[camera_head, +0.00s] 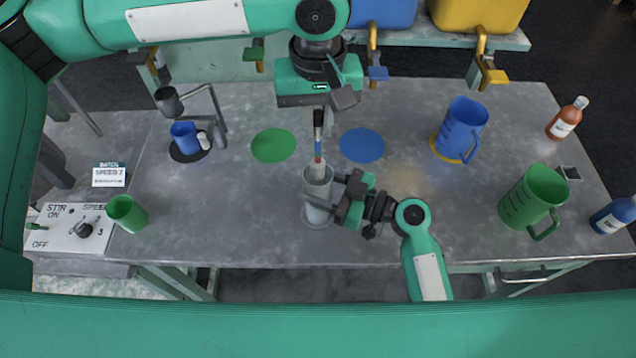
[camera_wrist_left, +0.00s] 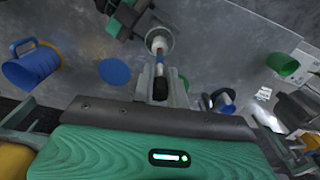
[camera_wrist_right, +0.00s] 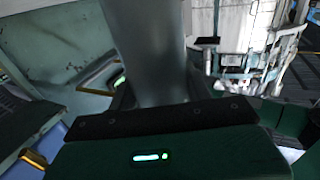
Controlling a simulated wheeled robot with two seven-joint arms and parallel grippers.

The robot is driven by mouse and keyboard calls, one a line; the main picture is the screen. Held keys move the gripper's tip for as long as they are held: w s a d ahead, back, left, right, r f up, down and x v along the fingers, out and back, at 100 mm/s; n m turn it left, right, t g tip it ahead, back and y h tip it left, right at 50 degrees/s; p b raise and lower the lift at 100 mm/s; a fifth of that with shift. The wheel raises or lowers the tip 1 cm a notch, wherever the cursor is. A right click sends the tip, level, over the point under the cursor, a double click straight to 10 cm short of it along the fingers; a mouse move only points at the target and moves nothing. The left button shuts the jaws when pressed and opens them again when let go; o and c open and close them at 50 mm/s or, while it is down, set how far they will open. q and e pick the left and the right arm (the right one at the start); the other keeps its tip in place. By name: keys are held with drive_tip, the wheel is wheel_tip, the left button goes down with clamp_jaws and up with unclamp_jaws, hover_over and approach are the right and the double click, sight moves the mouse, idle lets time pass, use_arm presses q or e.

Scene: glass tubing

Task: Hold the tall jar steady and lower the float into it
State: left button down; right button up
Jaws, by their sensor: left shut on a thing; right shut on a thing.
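The tall jar (camera_head: 318,190) is a grey, see-through cylinder standing upright on a round foot at the middle of the table. My right gripper (camera_head: 332,190) is shut around its side; the jar wall also fills the middle of the right wrist view (camera_wrist_right: 148,50). The float (camera_head: 318,150) is a thin stem with a black top, blue and red bands and a pale lower body. My left gripper (camera_head: 322,112) is shut on its top from above. The float hangs about upright over the jar, its lower end at or just inside the mouth. In the left wrist view the float (camera_wrist_left: 159,62) lines up with the jar.
Flat green (camera_head: 273,145) and blue (camera_head: 362,145) discs lie behind the jar. A blue jug (camera_head: 461,128) and a green jug (camera_head: 533,196) stand right. A small blue cup (camera_head: 185,137), a green cup (camera_head: 127,213) and a stirrer control box (camera_head: 65,227) are left.

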use_arm(q)
drive_tip(key=shift+f, duration=1.2)
drive_tip(key=c, duration=1.3)
unclamp_jaws()
wheel_tip(320, 180, up, 12)
use_arm(e)
drive_tip(key=o, duration=1.1)
